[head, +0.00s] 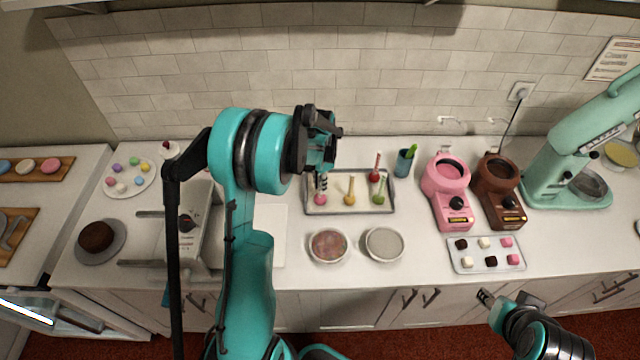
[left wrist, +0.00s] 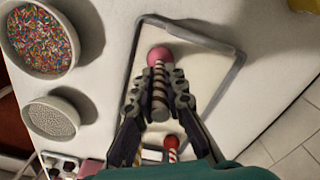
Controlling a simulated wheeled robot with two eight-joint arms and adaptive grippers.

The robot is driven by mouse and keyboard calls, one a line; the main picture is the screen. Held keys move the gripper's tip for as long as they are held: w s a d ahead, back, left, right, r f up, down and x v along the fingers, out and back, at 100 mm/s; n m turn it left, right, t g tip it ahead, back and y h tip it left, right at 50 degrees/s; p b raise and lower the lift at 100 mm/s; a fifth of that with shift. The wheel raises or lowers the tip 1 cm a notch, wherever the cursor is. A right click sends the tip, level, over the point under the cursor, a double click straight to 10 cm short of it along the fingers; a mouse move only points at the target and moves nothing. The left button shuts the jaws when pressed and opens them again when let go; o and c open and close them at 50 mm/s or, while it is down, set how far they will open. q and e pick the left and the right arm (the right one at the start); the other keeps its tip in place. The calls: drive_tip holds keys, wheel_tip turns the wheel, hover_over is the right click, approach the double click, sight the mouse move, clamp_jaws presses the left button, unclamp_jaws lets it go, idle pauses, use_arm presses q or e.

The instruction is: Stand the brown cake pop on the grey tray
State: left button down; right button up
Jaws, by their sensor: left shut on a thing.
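My left gripper (head: 322,172) is over the left part of the grey tray (head: 349,213), pointing down. Its fingers are shut on the dark-brown-and-white striped stick (left wrist: 159,90) of a cake pop. The ball at the stick's lower end looks pink (left wrist: 160,57); in the head view the ball (head: 320,199) is low over the tray's left side. I cannot tell if it touches the tray. No brown ball shows. A yellow pop (head: 350,199), a green pop (head: 379,199) and a red pop (head: 375,177) stand ball-down on the tray. My right gripper (head: 508,297) is open and empty at the lower right.
Two bowls, one of sprinkles (head: 328,246) and one grey (head: 384,244), stand in front of the tray. A teal cup (head: 403,163) is behind its right end. Pink (head: 452,220) and brown (head: 507,212) melting machines stand to the right. The tray's middle back is bare.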

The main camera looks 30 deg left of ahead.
use_arm(q)
drive_tip(key=c, duration=1.5)
unclamp_jaws()
drive_tip(key=shift+r, duration=0.1)
wheel_tip(320, 180, up, 12)
drive_tip(key=shift+f, duration=0.1)
drive_tip(key=s+d+f+n+t+b, duration=0.2)
drive_tip(key=s+d+b, duration=0.2)
drive_tip(key=s+d, duration=0.1)
drive_tip(key=s+d+f+n+t+b, duration=0.2)
drive_tip(key=s+d+f+b, duration=0.1)
drive_tip(key=s, duration=0.4)
drive_tip(key=s+d+f+n+t+b, duration=0.1)
drive_tip(key=s+d+f+t+b, duration=0.2)
drive_tip(key=s+d+b, duration=0.2)
drive_tip(key=shift+s+d+n, duration=0.4)
drive_tip(key=shift+s+d, duration=0.55)
drive_tip(key=shift+d, duration=0.3)
